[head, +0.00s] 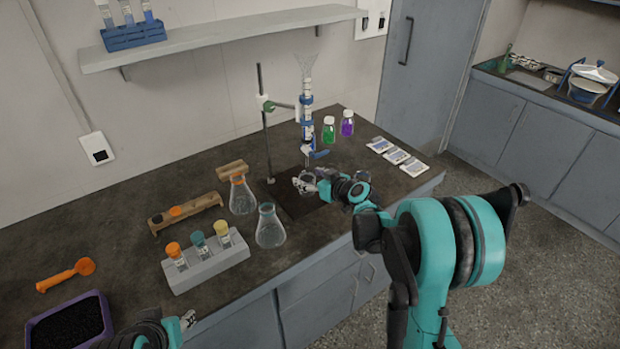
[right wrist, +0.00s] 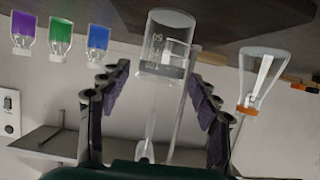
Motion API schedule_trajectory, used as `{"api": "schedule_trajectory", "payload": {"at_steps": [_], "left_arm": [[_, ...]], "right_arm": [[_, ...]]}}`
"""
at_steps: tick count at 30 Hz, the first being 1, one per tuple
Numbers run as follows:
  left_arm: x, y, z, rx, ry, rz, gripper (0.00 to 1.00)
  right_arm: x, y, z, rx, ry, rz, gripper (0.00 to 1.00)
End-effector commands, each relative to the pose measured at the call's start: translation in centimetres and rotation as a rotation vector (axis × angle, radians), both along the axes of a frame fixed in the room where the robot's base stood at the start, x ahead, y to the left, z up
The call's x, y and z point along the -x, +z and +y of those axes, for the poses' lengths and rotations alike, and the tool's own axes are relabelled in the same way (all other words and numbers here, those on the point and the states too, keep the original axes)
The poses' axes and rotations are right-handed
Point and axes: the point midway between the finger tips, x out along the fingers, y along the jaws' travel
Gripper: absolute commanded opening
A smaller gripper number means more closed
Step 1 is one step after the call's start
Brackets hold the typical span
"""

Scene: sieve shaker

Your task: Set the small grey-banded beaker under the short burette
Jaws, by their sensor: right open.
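A small clear beaker (head: 307,178) stands upright on the dark stand base, below the tip of the burette (head: 307,110). The burette has blue fittings and hangs from a clamp stand (head: 265,120). My left gripper (head: 187,320) is at the bottom edge, mostly cut off.
An orange-banded flask (head: 243,199) and a teal-banded flask (head: 270,230) stand left of the base. A vial rack (head: 208,264) is in front of them. Green (head: 328,130) and purple (head: 347,124) bottles stand behind right, near white packets (head: 397,156).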

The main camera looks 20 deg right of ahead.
Motion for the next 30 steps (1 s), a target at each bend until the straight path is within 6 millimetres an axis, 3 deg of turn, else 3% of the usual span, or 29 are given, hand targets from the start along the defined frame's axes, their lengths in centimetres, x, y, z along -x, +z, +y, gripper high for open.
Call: {"api": "schedule_trajectory", "payload": {"at_steps": [5, 15, 22, 26, 30], "left_arm": [[0.0, 1.0, 0.0, 0.000, 0.000, 0.000, 0.40], [0.0, 3.2, 0.0, 0.000, 0.000, 0.000, 0.40], [0.0, 3.7, 0.0, 0.000, 0.000, 0.000, 0.40], [0.0, 3.7, 0.0, 0.000, 0.000, 0.000, 0.40], [0.0, 3.7, 0.0, 0.000, 0.000, 0.000, 0.40]], "right_arm": [[1.6, 1.1, -0.6, 0.000, -0.001, 0.001, 0.63], [8.1, 4.0, -3.0, 0.000, -0.002, 0.000, 0.63], [10.3, 4.8, -3.7, 0.000, 0.000, 0.002, 0.63], [11.8, 5.3, -2.3, -0.003, 0.006, 0.049, 0.63], [15.7, 6.0, 1.0, -0.007, -0.002, 0.180, 0.63]]}}
